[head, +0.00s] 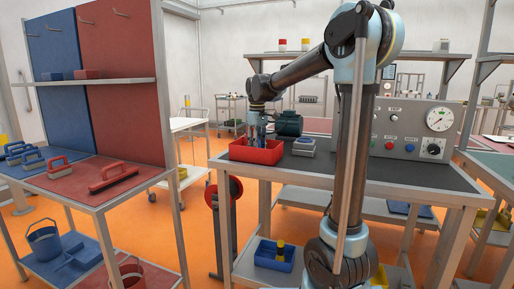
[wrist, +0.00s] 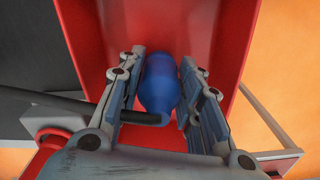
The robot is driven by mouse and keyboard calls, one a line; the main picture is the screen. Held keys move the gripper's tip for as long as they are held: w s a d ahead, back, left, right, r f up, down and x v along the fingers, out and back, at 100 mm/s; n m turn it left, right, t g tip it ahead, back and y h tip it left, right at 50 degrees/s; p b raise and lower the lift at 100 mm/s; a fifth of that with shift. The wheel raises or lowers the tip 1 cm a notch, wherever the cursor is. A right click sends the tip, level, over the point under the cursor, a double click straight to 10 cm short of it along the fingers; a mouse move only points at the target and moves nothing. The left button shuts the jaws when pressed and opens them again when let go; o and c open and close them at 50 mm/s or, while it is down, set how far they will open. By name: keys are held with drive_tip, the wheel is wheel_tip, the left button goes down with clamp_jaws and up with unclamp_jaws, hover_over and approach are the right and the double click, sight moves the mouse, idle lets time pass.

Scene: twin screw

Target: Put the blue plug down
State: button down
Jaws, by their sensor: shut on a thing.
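A blue plug (wrist: 160,82) is between the two fingers of my gripper (wrist: 165,95) in the wrist view. My gripper is shut on it. A red open bin (head: 257,151) stands on the dark-topped workbench in the head view, and my gripper (head: 257,138) points down over it. The bin's red inside (wrist: 215,35) fills the middle of the wrist view behind the plug. In the head view the plug is not clearly seen. I cannot tell whether the plug touches the bin's floor.
A green motor (head: 289,124) and a small grey-blue box (head: 304,146) stand right of the bin. A grey control panel (head: 411,130) with a gauge stands farther right. The dark bench top (head: 380,172) in front is mostly clear. A thin dark rod (wrist: 60,104) crosses the wrist view's left.

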drive_tip(key=shift+f, duration=0.15)
drive_tip(key=c, duration=1.1)
unclamp_jaws()
wheel_tip(320, 180, up, 13)
drive_tip(key=shift+r, duration=0.1)
